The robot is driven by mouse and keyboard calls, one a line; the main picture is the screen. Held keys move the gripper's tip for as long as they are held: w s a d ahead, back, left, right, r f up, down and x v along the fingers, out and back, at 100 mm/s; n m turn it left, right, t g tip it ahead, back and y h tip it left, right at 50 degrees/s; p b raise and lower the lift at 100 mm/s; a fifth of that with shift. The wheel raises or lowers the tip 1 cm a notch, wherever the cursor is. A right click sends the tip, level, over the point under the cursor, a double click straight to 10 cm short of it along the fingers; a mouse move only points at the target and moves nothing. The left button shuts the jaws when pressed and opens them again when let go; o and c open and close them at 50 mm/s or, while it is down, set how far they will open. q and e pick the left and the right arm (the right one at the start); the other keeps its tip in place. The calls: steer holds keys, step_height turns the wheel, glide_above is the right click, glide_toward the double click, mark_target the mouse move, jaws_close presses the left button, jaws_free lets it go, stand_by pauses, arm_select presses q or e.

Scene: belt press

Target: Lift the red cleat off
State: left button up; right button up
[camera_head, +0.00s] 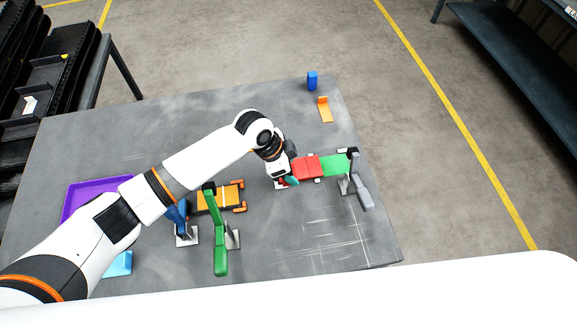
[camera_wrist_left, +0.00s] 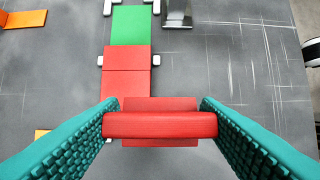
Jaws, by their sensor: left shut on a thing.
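My left gripper (camera_head: 289,181) reaches over the table from the left. Its teal fingers (camera_wrist_left: 160,122) are shut on the red cleat (camera_wrist_left: 160,125), one finger at each end. The cleat has a raised bar with a flat red base showing in front of and behind it. In the wrist view it overlaps the near end of the red strip section (camera_wrist_left: 127,72) and sits a little to its right; I cannot tell whether they touch. In the head view the cleat is mostly hidden by the gripper. The red section (camera_head: 306,167) joins a green section (camera_head: 335,165). My right gripper is not in view.
A grey-handled clamp (camera_head: 362,190) stands at the green end. A purple tray (camera_head: 85,192) is at left. An orange cleat (camera_head: 325,110) and blue block (camera_head: 312,80) lie far back. The front right tabletop is clear.

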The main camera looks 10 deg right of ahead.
arm_select(q)
steer(key=shift+d+r+p, duration=0.1)
steer(key=shift+r+p, duration=0.25)
steer(key=shift+r, duration=0.15)
steer(key=shift+r+p, duration=1.05)
steer(key=shift+r, duration=2.9)
